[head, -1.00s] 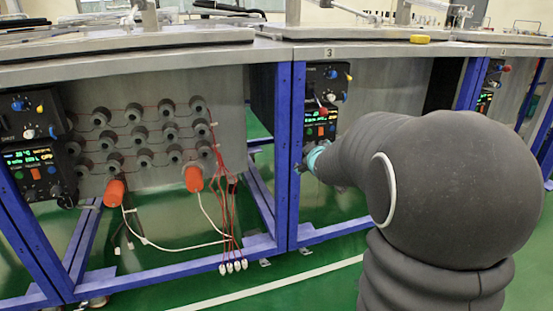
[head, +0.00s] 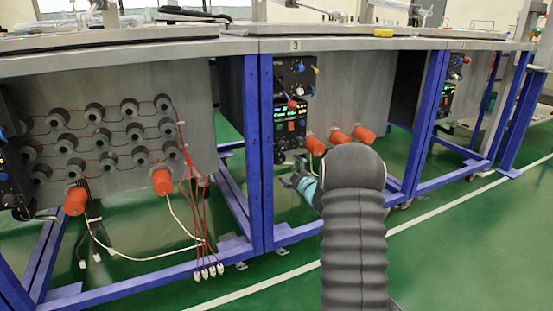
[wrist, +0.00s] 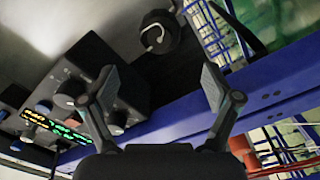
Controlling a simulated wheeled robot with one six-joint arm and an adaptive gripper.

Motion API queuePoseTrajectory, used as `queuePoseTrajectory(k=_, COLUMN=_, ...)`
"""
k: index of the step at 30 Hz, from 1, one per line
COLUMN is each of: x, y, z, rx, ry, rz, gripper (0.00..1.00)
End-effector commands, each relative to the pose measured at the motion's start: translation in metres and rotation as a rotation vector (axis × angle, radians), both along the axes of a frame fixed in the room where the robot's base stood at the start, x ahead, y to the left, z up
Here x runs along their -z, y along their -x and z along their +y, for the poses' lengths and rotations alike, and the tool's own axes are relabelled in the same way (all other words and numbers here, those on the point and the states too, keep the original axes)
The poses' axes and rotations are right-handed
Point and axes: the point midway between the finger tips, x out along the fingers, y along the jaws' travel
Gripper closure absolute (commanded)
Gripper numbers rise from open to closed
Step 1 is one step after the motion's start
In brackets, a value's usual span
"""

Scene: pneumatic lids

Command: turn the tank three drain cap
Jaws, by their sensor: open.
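Tank three (head: 350,85) carries a "3" label on its top edge in the head view. My gripper (head: 290,179) is low in front of it, just below its control panel (head: 290,115). In the wrist view my gripper (wrist: 158,80) is open and empty, its two fingers wide apart. A round black cap-like part (wrist: 158,32) with a pale curved mark lies beyond the fingertips, near the top middle. It is apart from both fingers. I cannot tell for sure that it is the drain cap.
A blue frame post (wrist: 180,112) crosses behind the fingers in the wrist view, and a knobbed panel (wrist: 62,100) is by the left finger. Orange fittings (head: 340,137) hang right of my gripper. Red and white cables (head: 203,230) dangle at left. Green floor is open in front.

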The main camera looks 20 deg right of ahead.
Motion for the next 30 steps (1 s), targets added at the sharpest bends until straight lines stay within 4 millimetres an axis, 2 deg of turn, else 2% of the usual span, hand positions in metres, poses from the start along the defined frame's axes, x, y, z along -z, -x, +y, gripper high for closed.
queuePoseTrajectory(k=6, x=0.001, y=-0.042, z=0.002, rx=0.000, ry=0.000, rz=0.000, gripper=0.12)
queuePoseTrajectory(k=15, x=0.001, y=-0.090, z=0.003, rx=0.001, ry=0.000, rz=0.001, gripper=0.12)
queuePoseTrajectory(k=21, x=0.001, y=-0.107, z=0.003, rx=0.001, ry=-0.001, rz=0.002, gripper=0.12)
queuePoseTrajectory(k=30, x=0.000, y=-0.113, z=0.004, rx=0.002, ry=-0.001, rz=0.001, gripper=0.12)
